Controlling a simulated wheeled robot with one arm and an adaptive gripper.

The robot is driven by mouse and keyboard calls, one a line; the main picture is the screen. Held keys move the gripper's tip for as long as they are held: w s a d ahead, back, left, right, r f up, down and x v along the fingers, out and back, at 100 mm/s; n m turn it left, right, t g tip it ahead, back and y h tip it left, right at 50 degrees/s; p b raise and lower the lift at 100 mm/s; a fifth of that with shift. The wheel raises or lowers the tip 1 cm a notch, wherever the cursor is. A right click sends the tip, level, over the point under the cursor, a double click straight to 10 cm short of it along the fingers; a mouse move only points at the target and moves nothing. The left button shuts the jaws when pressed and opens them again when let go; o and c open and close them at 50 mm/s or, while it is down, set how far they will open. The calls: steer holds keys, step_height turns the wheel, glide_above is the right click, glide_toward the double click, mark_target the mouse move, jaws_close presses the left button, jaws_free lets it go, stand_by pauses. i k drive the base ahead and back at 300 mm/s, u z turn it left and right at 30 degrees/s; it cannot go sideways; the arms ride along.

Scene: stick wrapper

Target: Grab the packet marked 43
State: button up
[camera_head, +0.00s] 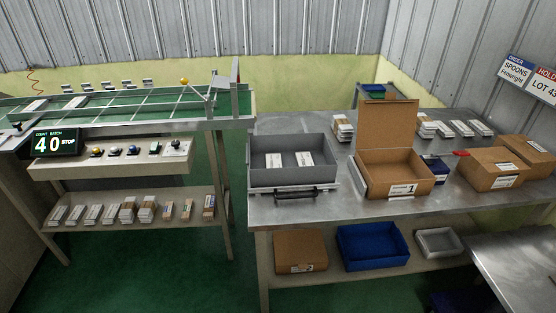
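Two white packets lie in the grey tray, a left one (273,160) and a right one (304,159); their marks are too small to read. A stack of white packets (343,128) stands behind the tray. Several more packets (462,128) lie in a row at the back right of the metal table. Another row of packets (92,214) is on the shelf at left. I cannot tell which packet is marked 43. My gripper is not in view.
The grey tray (292,180) and an open cardboard box marked 1 (395,188) stand on the metal table (345,208). Closed boxes (492,168) are at right. A wall sign (541,83) reads HOLD, LOT 43. A blue bin (372,262) is below.

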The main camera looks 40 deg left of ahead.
mark_target(273, 160)
steer(key=u, duration=0.75)
steer(key=i, duration=1.1)
steer(key=u, duration=1.05)
steer(key=i, duration=0.65)
steer(key=u, duration=0.15)
